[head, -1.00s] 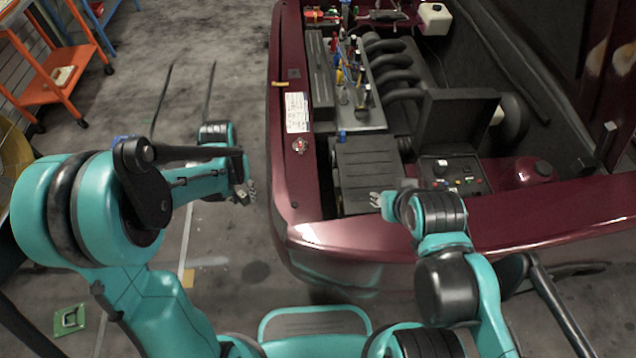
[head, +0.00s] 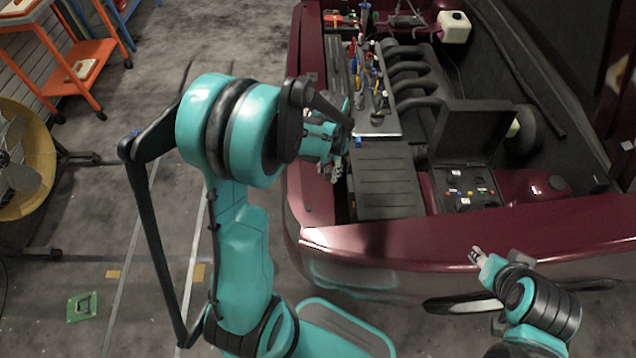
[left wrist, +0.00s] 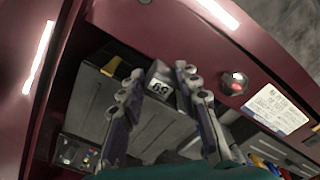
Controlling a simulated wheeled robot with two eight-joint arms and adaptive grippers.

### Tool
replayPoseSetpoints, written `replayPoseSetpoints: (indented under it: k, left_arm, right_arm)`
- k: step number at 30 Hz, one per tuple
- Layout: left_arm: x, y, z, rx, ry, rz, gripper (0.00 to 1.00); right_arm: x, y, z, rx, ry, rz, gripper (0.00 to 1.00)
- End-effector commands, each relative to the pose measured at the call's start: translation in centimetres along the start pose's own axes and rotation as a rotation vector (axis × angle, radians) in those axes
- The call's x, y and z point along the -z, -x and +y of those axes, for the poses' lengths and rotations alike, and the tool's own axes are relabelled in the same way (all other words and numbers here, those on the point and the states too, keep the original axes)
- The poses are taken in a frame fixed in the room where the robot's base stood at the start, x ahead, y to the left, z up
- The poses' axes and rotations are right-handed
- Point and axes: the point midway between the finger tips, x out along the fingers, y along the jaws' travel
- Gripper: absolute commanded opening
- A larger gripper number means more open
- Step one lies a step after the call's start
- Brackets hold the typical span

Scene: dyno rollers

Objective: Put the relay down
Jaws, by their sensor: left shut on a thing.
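The relay (left wrist: 159,84) is a small dark block with a pale printed face in the left wrist view. It sits between the fingertips of my left gripper (left wrist: 157,77), which is shut on it. In the head view my left gripper (head: 335,172) is over the left edge of the engine bay, beside the flat black ribbed cover (head: 385,182). The relay cannot be made out clearly there. My right gripper (head: 477,257) is near the front edge of the car; whether its fingers are open is too small to tell.
The burgundy car body (head: 420,245) surrounds the bay. A tray of upright tools (head: 385,125) stands behind the cover. A black case with raised lid (head: 468,140) is to its right. A yellow fan (head: 35,160) and orange cart (head: 75,75) stand left.

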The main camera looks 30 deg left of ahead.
Motion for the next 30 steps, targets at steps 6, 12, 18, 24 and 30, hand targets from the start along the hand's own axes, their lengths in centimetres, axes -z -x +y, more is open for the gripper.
replayPoseSetpoints:
  k: [6,12,18,24,30]
  left_arm:
    - [-1.9,-2.0,-2.5,0.000,0.002,0.000,0.00]
    - [-2.0,-3.3,-2.8,0.000,-0.001,0.000,0.00]
    - [-2.0,-6.2,-2.7,0.000,-0.001,0.000,0.00]
    - [-2.0,-6.0,-2.7,0.000,0.000,0.000,0.00]
    - [-2.0,-6.4,-2.7,0.000,0.000,0.000,0.38]
  right_arm:
    - [-0.6,-0.9,0.0,0.000,0.000,0.000,0.40]
    - [-1.0,-1.4,0.0,0.000,0.000,0.000,0.40]
    - [-1.7,-2.4,0.0,0.000,0.000,0.000,0.40]
    - [-1.6,-2.3,0.0,0.000,0.000,0.000,0.40]
    - [-1.9,-2.6,0.0,0.000,0.000,0.000,0.40]
